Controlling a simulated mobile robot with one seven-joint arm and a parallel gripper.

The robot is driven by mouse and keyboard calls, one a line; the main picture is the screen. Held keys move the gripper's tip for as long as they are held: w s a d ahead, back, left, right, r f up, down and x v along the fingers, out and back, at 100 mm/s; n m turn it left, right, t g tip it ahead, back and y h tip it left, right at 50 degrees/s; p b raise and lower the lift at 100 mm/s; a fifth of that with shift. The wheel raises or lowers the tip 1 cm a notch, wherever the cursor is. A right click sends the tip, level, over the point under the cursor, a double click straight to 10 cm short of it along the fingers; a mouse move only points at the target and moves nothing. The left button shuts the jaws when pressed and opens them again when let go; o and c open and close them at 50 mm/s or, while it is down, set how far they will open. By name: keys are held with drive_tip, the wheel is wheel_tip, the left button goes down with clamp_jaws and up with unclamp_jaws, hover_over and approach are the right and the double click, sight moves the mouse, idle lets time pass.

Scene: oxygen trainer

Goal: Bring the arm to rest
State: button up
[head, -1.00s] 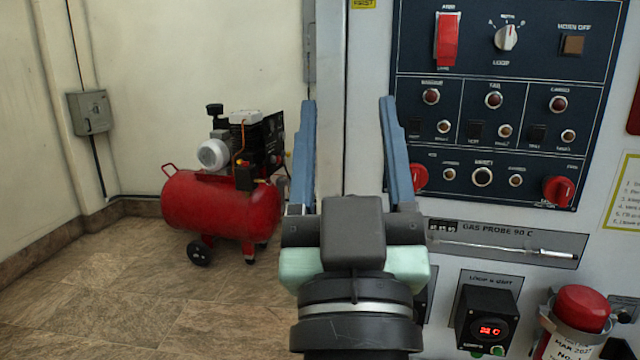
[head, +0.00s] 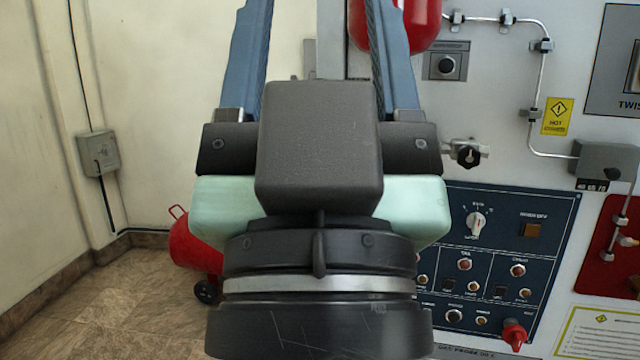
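My gripper (head: 315,20) fills the middle of the head view, pointing up and away from the camera. Its two blue-grey fingers stand wide apart, with bare wall and a panel edge showing between them. I see nothing held in it. The fingertips reach the top edge of the picture, so their very ends may be cut off. My wrist, with its black housing and pale green band, covers the lower middle of the view.
A dark blue control panel (head: 570,215) with knobs is at the lower right, partly behind my wrist. A red cylinder (head: 415,22), white piping (head: 543,85) and a valve (head: 467,155) are on the wall above. A red compressor (head: 190,248) stands left, mostly hidden. Floor shows at lower left.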

wheel_tip(320, 180, up, 14)
drive_tip(key=p, duration=1.2)
drive_tip(key=shift+r, duration=0.2)
